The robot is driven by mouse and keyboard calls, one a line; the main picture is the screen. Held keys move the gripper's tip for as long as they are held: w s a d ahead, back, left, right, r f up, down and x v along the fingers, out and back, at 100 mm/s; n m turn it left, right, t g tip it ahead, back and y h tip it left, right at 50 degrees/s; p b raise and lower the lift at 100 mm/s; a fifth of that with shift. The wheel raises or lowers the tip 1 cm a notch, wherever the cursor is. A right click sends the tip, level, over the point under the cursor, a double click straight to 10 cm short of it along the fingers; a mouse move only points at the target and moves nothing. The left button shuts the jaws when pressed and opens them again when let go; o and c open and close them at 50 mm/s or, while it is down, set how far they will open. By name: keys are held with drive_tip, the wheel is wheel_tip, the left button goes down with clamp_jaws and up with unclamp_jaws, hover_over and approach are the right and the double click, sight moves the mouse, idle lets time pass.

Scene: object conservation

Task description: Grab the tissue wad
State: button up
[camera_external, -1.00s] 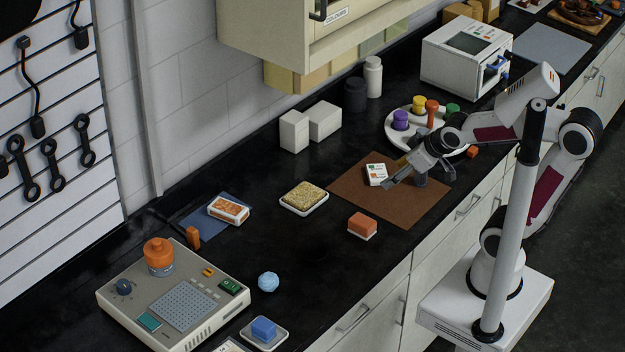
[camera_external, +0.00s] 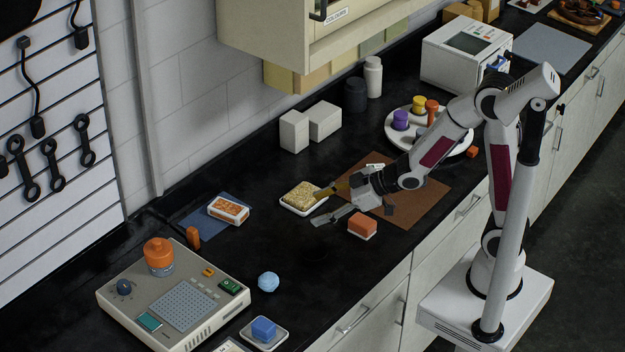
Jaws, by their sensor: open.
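The tissue wad is most likely the crumpled light-blue ball (camera_external: 268,281) on the black counter, just right of the grey device. My gripper (camera_external: 317,206) is open and empty, above the counter between the sponge dish and the orange block. It is up and to the right of the blue ball, clearly apart from it. Its fingers point left, toward the lower left of the counter.
The grey device (camera_external: 185,301) with an orange-topped jar stands left of the ball. A blue block on a white dish (camera_external: 279,335) lies below it. An orange block (camera_external: 362,224) and a tan sponge (camera_external: 301,194) are near my gripper. Counter between ball and gripper is clear.

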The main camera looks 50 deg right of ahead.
sight(273, 275)
drive_tip(key=a+f+y, duration=0.1)
drive_tip(key=a, duration=0.1)
drive_tip(key=s+a+f+n+y, duration=0.1)
drive_tip(key=a, duration=0.2)
drive_tip(key=a+f+y, duration=0.1)
drive_tip(key=a, duration=0.1)
drive_tip(key=shift+s+a+f+n+g, duration=0.15)
drive_tip(key=shift+a+f+n+g, duration=0.1)
drive_tip(key=shift+n+g, duration=0.15)
drive_tip(key=s+a+y, duration=0.1)
drive_tip(key=a, duration=0.1)
drive_tip(key=s+a+f+n+y, duration=0.1)
drive_tip(key=a, duration=0.1)
drive_tip(key=s+a+f+g+y, duration=0.1)
drive_tip(key=a, duration=0.1)
drive_tip(key=shift+s+a+f, duration=0.15)
drive_tip(key=shift+s+a, duration=0.1)
drive_tip(key=shift+s, duration=0.1)
drive_tip(key=shift+x, duration=1.35)
drive_tip(key=shift+f, duration=0.1)
drive_tip(key=shift+f+x, duration=0.1)
drive_tip(key=shift+x, duration=1.15)
drive_tip(key=shift+f+x, duration=0.15)
drive_tip(key=shift+x, duration=1.15)
drive_tip(key=shift+d, duration=0.1)
drive_tip(key=c, duration=0.8)
